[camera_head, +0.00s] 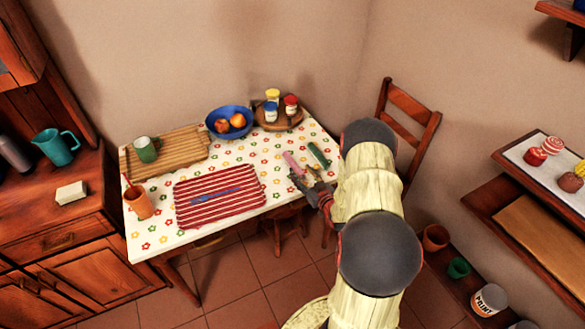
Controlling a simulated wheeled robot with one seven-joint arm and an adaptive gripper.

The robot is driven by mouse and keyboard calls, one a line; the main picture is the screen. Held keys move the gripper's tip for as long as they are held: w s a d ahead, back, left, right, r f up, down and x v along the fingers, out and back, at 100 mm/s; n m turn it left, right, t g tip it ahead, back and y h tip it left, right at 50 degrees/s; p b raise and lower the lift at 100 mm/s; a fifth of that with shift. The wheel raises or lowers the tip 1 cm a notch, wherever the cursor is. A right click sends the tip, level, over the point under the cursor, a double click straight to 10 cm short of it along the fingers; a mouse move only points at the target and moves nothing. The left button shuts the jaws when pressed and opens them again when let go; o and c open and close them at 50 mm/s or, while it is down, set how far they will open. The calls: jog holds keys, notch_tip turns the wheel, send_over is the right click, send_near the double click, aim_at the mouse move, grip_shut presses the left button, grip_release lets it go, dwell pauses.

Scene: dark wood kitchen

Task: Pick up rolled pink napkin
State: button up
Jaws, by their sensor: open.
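The rolled pink napkin (292,161) lies on the flower-patterned tablecloth (250,155) at the right part of the table. A dark green rolled item (319,154) lies just right of it. My gripper (304,177) is open, over the right front edge of the table, close to the near end of the pink napkin. Its fingers are small in this view, and I cannot tell whether they touch the napkin. My arm comes in from the lower right.
A red striped cloth with a blue item (215,189) lies left of my gripper. A blue fruit bowl (222,113), a round wooden tray with jars (281,125) and a wooden board with a green mug (184,153) stand behind. A chair (420,127) stands right of the table.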

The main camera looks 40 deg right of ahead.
aim_at(296, 166)
jog(key=x, duration=0.1)
jog(key=b+x, duration=0.1)
jog(key=x, duration=0.2)
jog(key=shift+w+a+f+b, duration=0.1)
jog(key=shift+w+f+b, duration=0.1)
jog(key=shift+f+b, duration=0.15)
jog(key=shift+w+r, duration=0.1)
jog(key=shift+w, duration=0.2)
jog(key=shift+c, duration=0.4)
jog(key=c, duration=1)
jog(key=shift+o, duration=0.2)
jog(key=shift+r, duration=0.1)
